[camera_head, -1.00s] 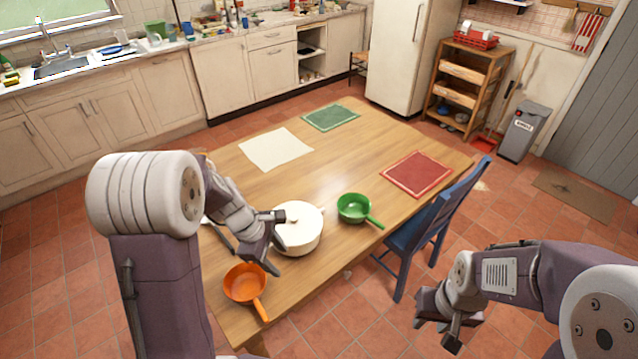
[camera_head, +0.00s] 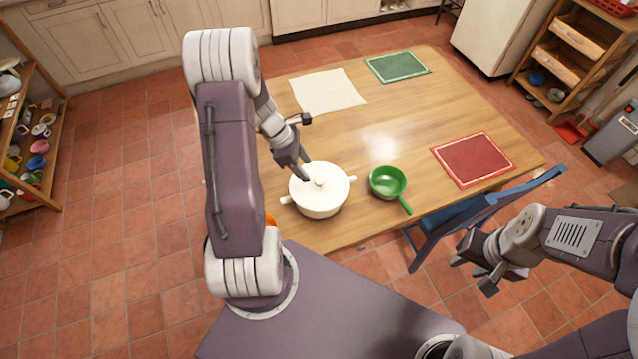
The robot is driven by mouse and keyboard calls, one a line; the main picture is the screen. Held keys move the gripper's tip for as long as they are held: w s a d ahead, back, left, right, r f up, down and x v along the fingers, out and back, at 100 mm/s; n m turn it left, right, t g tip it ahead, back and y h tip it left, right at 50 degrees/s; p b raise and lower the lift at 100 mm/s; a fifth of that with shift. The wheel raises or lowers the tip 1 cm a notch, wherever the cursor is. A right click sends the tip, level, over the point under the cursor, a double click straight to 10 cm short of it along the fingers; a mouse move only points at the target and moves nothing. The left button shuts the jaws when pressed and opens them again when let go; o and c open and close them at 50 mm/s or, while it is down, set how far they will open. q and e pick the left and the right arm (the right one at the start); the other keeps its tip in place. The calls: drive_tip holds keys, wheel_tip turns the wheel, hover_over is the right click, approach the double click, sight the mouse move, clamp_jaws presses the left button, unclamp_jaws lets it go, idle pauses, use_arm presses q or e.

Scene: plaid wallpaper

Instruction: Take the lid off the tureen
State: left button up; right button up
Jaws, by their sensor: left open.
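The white tureen (camera_head: 318,211) stands upright near the front edge of the wooden table, with a small handle on each side. Its white lid (camera_head: 336,177) is on it, with a knob (camera_head: 320,182) in the middle. My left gripper (camera_head: 303,174) is open. Its fingers point down at the lid's back left, close to the knob; I cannot tell whether they touch the lid. My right gripper (camera_head: 473,276) is open and empty, off the table's front right side near the blue chair.
A green saucepan (camera_head: 388,182) stands just right of the tureen. An orange pan (camera_head: 270,220) is mostly hidden behind my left arm. Cream (camera_head: 328,91), green (camera_head: 397,66) and red (camera_head: 473,158) mats lie flat. A blue chair (camera_head: 480,207) stands at the right. The table's middle is clear.

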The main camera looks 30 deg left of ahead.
sight(319, 180)
use_arm(q)
drive_tip(key=w+f, duration=0.1)
drive_tip(key=w+d+f, duration=0.1)
drive_tip(key=f, duration=0.1)
drive_tip(key=shift+d+f, duration=0.15)
drive_tip(key=shift+d, duration=0.05)
drive_tip(key=x, duration=0.4)
drive_tip(key=shift+s+f, duration=0.15)
drive_tip(key=shift+s, duration=0.15)
drive_tip(key=shift+w+d+f, duration=0.1)
drive_tip(key=shift+w+f, duration=0.2)
drive_tip(key=shift+f, duration=0.05)
drive_tip(key=shift+s+r, duration=0.1)
drive_tip(key=shift+s, duration=0.05)
drive_tip(key=c, duration=0.9)
clamp_jaws()
